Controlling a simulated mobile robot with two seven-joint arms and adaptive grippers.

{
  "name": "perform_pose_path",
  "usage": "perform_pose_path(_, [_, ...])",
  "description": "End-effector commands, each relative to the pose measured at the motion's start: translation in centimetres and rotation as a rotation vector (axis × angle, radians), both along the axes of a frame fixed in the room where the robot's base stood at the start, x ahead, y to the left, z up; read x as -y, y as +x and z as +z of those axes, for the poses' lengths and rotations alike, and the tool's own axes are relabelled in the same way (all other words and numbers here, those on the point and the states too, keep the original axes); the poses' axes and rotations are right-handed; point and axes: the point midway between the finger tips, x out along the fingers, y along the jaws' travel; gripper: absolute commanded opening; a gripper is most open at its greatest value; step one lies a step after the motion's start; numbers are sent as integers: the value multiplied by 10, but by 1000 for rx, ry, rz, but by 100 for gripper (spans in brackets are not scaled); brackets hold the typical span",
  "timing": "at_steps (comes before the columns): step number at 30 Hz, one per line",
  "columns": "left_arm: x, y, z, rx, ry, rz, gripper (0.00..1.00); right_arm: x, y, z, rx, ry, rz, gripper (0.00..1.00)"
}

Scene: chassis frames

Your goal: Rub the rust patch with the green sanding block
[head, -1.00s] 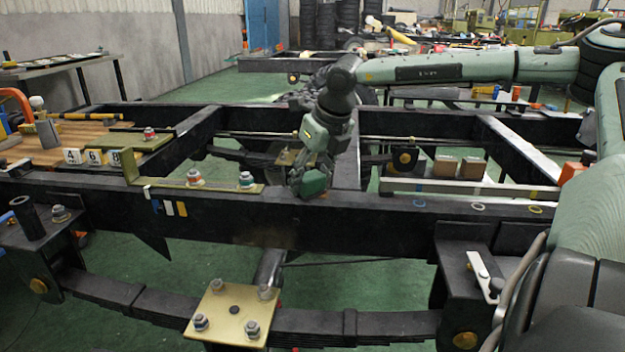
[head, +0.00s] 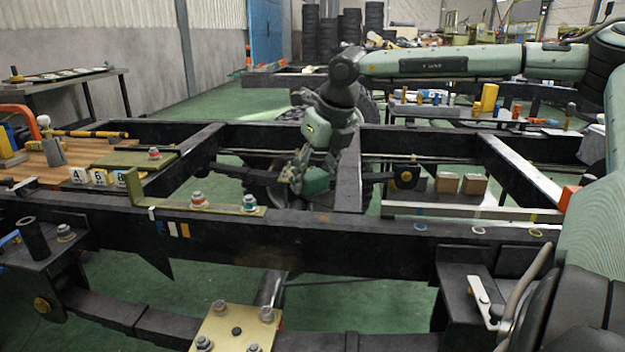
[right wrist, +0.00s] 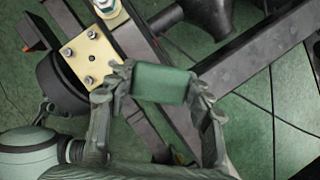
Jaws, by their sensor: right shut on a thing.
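The green sanding block (head: 315,181) is held between the fingertips of my right gripper (head: 305,178). In the right wrist view the block (right wrist: 160,83) sits across the gap between the two fingers (right wrist: 160,92), with a finger at each end. Block and gripper are above and behind the near black chassis rail (head: 350,238), apart from its front face. A faint brownish area, likely the rust patch (head: 266,247), shows on that face, lower left of the block; its edges are hard to tell. My left gripper is not in view.
A gold bracket (head: 238,210) with bolts stands on the rail left of the block. A cross member (head: 347,178) lies just right of my gripper. A gold bolted plate (head: 237,330) is below in front.

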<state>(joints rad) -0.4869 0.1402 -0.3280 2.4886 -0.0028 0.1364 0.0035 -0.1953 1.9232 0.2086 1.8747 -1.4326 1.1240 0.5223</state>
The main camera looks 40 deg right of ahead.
Motion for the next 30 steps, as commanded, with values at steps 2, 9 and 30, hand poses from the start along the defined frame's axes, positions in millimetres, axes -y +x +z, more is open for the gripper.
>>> perform_pose_path(2, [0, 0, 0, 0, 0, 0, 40, 0, 0, 0, 1, 0, 0, 28])
perform_pose_path(9, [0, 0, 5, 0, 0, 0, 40, 1, 1, 14, 3, -2, -1, 28])
perform_pose_path(30, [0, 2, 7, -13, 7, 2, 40, 4, -2, 28, 3, 0, 14, 28])
